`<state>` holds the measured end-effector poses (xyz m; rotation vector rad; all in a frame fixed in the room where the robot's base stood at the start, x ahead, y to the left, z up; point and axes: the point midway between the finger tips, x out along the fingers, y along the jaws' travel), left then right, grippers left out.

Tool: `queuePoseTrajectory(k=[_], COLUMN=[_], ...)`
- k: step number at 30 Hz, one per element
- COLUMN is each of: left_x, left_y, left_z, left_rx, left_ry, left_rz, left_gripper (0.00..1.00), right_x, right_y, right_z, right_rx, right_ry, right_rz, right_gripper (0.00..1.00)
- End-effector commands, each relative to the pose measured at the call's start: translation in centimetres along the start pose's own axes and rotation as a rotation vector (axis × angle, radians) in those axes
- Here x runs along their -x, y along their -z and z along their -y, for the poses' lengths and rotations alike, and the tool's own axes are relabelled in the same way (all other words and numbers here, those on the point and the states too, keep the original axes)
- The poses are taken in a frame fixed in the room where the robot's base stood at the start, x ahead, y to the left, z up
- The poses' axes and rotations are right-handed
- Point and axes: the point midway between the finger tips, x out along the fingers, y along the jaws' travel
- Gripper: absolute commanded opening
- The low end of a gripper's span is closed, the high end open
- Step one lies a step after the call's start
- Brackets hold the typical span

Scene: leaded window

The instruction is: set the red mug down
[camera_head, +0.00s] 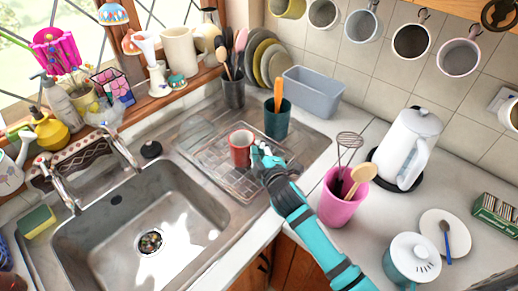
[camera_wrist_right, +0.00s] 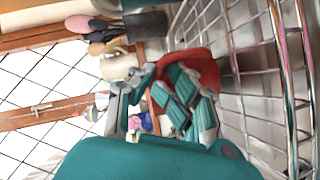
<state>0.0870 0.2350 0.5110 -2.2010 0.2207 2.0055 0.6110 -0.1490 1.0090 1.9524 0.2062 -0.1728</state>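The red mug (camera_head: 241,148) stands upright on the wire rack (camera_head: 238,186) over the ridged drainboard right of the sink. My right gripper (camera_head: 262,155) is at the mug's right side, its fingers close against it. In the right wrist view the mug (camera_wrist_right: 203,64) shows behind and around one finger of the gripper (camera_wrist_right: 160,85). There is a gap between the fingers, with some red in it. Whether they pinch the mug's wall or handle is hidden. I do not see my left gripper.
A teal cup with utensils (camera_head: 277,122) stands just behind the mug. A pink utensil cup (camera_head: 340,198) and a white kettle (camera_head: 405,147) stand to the right. The sink (camera_head: 140,225) is open at the left. Plates (camera_head: 262,58) and a grey tub (camera_head: 312,92) are behind.

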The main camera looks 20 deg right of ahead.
Motion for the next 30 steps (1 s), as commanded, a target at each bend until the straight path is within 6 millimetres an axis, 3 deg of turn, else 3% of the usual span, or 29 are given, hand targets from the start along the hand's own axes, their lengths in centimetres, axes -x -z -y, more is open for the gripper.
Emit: queuePoseTrajectory(k=[1, 6, 17, 20, 30], left_x=[0.0, 0.0, -0.1, -0.3, -1.5], left_y=[0.0, -0.1, -0.1, -0.2, -0.3], left_z=[0.0, 0.0, 0.0, 0.0, -0.1], left_rx=[0.0, 0.0, 0.0, 0.0, 0.0], left_ry=[0.0, 0.0, 0.0, 0.0, -0.001], left_rz=[0.001, 0.001, 0.002, 0.002, 0.003], left_gripper=[1.0, 1.0, 1.0, 1.0, 1.0], right_x=[0.0, 0.0, 0.5, 1.7, 8.8], right_y=[0.0, 0.0, 0.0, 0.0, -0.1], right_z=[0.0, 0.0, 0.0, 0.1, 0.2], right_rx=[0.0, 0.0, 0.0, 0.0, 0.0], right_ry=[0.0, 0.001, 0.001, 0.001, 0.001], right_rz=[0.0, 0.0, 0.0, 0.0, -0.001], right_gripper=[0.2, 0.42, 0.43, 0.43, 0.43])
